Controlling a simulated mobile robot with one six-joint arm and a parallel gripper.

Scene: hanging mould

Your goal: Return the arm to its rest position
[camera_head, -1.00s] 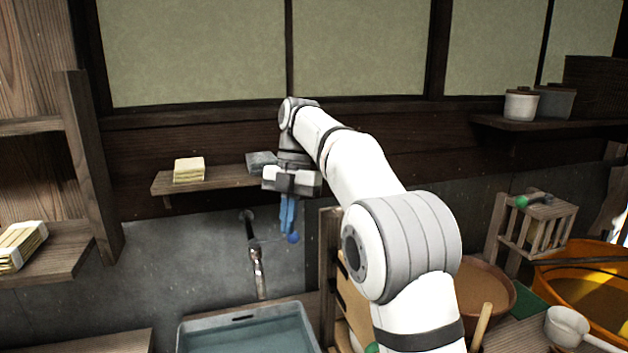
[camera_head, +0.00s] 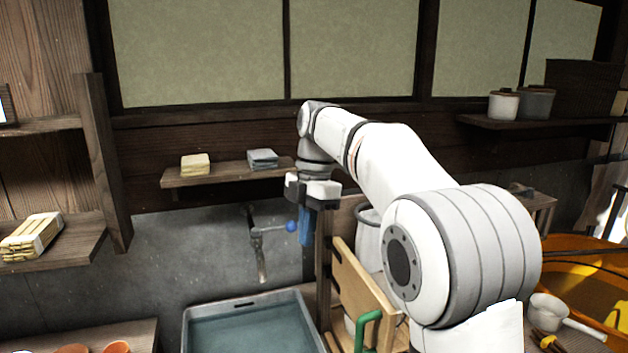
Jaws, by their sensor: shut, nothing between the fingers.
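My gripper (camera_head: 306,238) hangs at the end of my white arm, with blue fingers pointing down. The fingers are together with nothing seen between them. They are in front of the grey wall, just right of the tap's blue knob (camera_head: 291,226); I cannot tell whether they touch it. The tap (camera_head: 262,262) is on the wall with its spout pointing down over the sink. My arm reaches from the lower right up to the middle and hides part of the scene behind it.
A grey sink (camera_head: 190,331) holding water lies below the tap. A wall shelf (camera_head: 228,175) carries a yellowish block (camera_head: 195,163) and grey cloths (camera_head: 262,158). A wooden board (camera_head: 362,300) and green handle (camera_head: 368,325) stand right of the sink. An orange tub (camera_head: 560,280) is at far right.

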